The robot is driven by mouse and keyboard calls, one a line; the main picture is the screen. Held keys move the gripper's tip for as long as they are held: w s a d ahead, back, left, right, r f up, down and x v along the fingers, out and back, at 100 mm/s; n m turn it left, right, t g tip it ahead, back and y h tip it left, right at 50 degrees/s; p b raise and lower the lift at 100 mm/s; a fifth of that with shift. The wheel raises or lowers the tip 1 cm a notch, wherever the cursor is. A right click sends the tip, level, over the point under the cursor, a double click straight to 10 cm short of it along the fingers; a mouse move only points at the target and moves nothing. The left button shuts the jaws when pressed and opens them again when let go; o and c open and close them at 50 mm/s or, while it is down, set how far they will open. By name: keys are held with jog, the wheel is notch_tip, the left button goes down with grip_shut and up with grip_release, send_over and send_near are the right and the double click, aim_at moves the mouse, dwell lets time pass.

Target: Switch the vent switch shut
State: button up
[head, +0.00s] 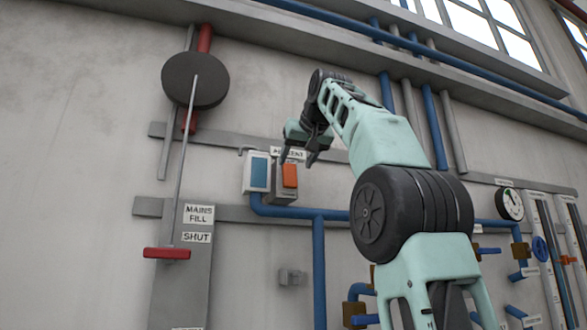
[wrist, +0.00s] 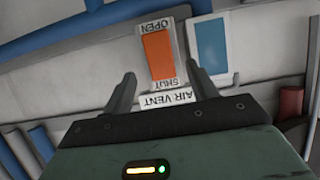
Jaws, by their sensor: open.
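The vent switch is an orange rocker (head: 290,175) on a grey box on the wall. In the wrist view the orange rocker (wrist: 158,56) appears upside down, with OPEN above it, SHUT below it and an AIR VENT label (wrist: 167,100) nearest my gripper. I cannot tell which way the rocker is tipped. My gripper (head: 298,160) is open and empty, pointing down at the upper end of the switch box and partly covering its label. In the wrist view the fingertips of my gripper (wrist: 160,76) lie either side of the SHUT end. Contact with the rocker cannot be made out.
A white box with a blue panel (head: 259,173) sits directly left of the switch. A blue pipe (head: 319,270) runs below. Farther left hang a dark disc (head: 195,80) with a long rod and a red handle (head: 166,253). Gauges and valves stand at right.

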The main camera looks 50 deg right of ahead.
jog(key=v, duration=0.8)
dwell(0.4)
